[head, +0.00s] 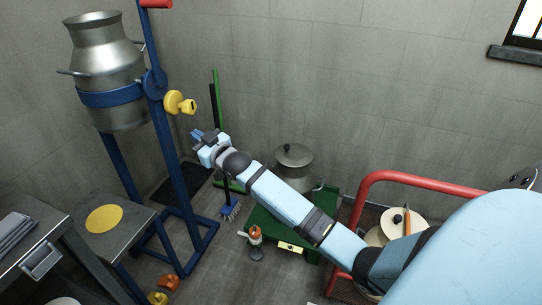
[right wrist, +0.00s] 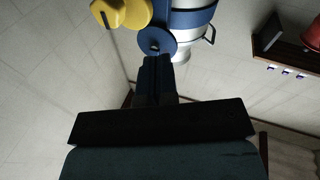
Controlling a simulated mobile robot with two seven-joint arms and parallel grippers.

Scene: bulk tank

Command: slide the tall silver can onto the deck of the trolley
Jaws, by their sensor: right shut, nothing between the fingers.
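A tall silver can (head: 103,45) with side handles sits upright in a blue band of a tall blue stand at the left of the head view. Its lower part and blue band also show at the top of the right wrist view (right wrist: 190,48). A low green deck (head: 264,226) stands on the floor near the middle, partly hidden behind my right arm. A lidded silver pot (head: 294,168) is at its back. My right gripper (head: 201,136) is shut and empty, right of the stand and below its yellow knob (head: 181,103). My left gripper is not in view.
A red rail (head: 420,182) curves at the right, with a cream-lidded container (head: 403,222) by it. A table with a yellow disc (head: 104,218) is at the left. A brush (head: 230,210) and a small orange-topped item (head: 255,238) are near the green deck.

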